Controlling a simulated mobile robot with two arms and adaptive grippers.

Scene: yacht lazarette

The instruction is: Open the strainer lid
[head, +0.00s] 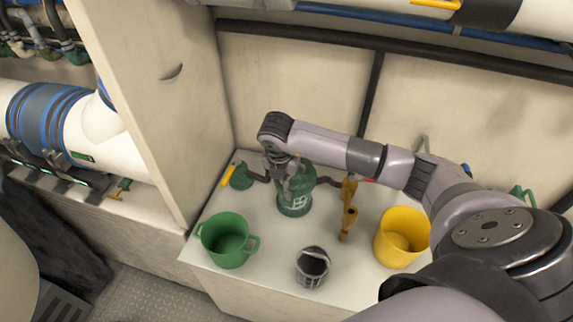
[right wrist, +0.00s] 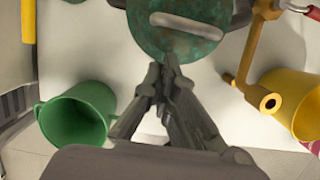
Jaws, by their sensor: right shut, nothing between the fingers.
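The green strainer (head: 296,203) stands on the white counter near the back wall, partly hidden behind my right gripper (head: 284,190). In the right wrist view, its round, mottled green lid (right wrist: 165,42) carries a pale bar handle (right wrist: 186,26). The lid's far edge is cut off there, and I cannot tell whether the lid is seated. My right gripper (right wrist: 164,70) is shut and empty, its fingertips together at the lid's near edge; I cannot tell whether they touch it. My left gripper is not in view.
A green bucket (head: 228,245), a grey basket (head: 312,268) and a yellow bucket (head: 402,238) stand along the counter's front. A brass valve fitting (head: 348,212) is right of the strainer. A yellow-handled valve (head: 228,175) is left, beside a cabinet wall (head: 165,110).

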